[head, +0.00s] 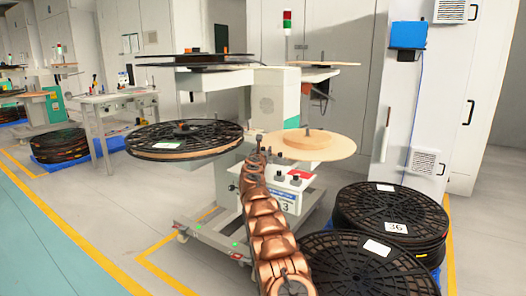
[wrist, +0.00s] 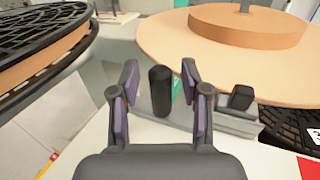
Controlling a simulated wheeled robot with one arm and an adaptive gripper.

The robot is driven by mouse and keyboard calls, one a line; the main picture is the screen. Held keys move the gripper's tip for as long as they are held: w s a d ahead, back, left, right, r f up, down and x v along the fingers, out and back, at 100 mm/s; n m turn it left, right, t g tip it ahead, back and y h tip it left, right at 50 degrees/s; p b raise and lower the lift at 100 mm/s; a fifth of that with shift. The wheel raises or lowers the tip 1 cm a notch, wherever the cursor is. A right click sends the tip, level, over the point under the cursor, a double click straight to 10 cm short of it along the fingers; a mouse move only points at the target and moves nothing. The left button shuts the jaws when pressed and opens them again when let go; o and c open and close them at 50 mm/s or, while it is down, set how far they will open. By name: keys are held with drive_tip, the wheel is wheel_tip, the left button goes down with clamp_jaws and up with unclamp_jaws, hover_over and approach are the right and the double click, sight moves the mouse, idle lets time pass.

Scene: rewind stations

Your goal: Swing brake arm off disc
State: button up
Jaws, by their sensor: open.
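In the wrist view my gripper (wrist: 160,75) is open, with one finger on each side of an upright black knob (wrist: 160,92). A gap shows between the knob and each finger. The knob stands at the left part of a grey bar, the brake arm (wrist: 212,120), which runs right. A black block (wrist: 240,97) sits on the bar, at the near rim of the tan disc (wrist: 175,35); I cannot tell whether they touch. The disc (head: 335,146) lies flat on the right of the station in the head view. There, my gripper is small and the brake arm cannot be made out.
A black reel (head: 185,138) stands left of my gripper and shows close in the wrist view (wrist: 40,45). A control panel (head: 290,183) is on the station's front. Stacked black reels (head: 390,212) lie at right. Upper discs (head: 325,63) overhang the station.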

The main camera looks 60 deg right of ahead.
clamp_jaws()
idle(0.4)
idle(0.4)
